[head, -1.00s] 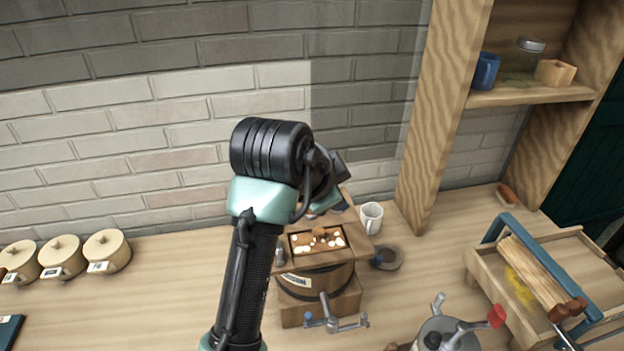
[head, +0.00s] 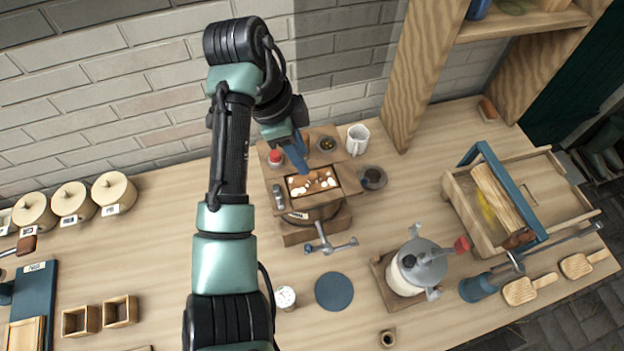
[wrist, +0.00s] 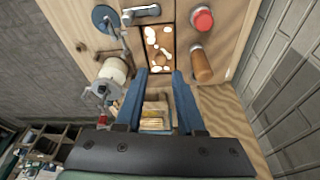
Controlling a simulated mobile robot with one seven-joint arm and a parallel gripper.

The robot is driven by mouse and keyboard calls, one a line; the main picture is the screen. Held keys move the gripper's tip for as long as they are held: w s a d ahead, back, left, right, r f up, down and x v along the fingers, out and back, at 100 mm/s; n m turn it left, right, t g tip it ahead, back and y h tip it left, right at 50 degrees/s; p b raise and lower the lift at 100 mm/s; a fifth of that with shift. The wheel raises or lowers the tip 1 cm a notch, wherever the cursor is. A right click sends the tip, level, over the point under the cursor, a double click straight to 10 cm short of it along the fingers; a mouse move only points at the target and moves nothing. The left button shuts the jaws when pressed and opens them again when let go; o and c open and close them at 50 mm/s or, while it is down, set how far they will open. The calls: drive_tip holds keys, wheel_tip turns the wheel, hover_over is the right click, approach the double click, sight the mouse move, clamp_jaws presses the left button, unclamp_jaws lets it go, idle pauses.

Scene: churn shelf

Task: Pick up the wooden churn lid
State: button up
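The tray also shows in the wrist view (wrist: 160,48). A small brown piece lies among the white ones; I cannot tell which part here is the churn lid. My gripper (head: 298,158) hangs just above the tub's top at its back. In the wrist view its two blue fingers (wrist: 155,80) are apart, with nothing held between them.
A red-capped jar (wrist: 202,18) and a brown cylinder (wrist: 200,65) stand beside the tray. A white mug (head: 357,139), a cranked metal-topped churn (head: 415,268) and a wooden frame box (head: 465,215) are to the right. The table's left middle is clear.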

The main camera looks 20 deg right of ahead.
sight(311, 174)
drive_tip(key=shift+x, duration=0.9)
drive_tip(key=shift+d+f+p, duration=0.1)
drive_tip(key=shift+f+p, duration=0.4)
drive_tip(key=shift+p, duration=0.05)
drive_tip(key=p+x, duration=0.1)
drive_tip(key=x, duration=0.3)
drive_tip(key=shift+f, duration=0.1)
clamp_jaws()
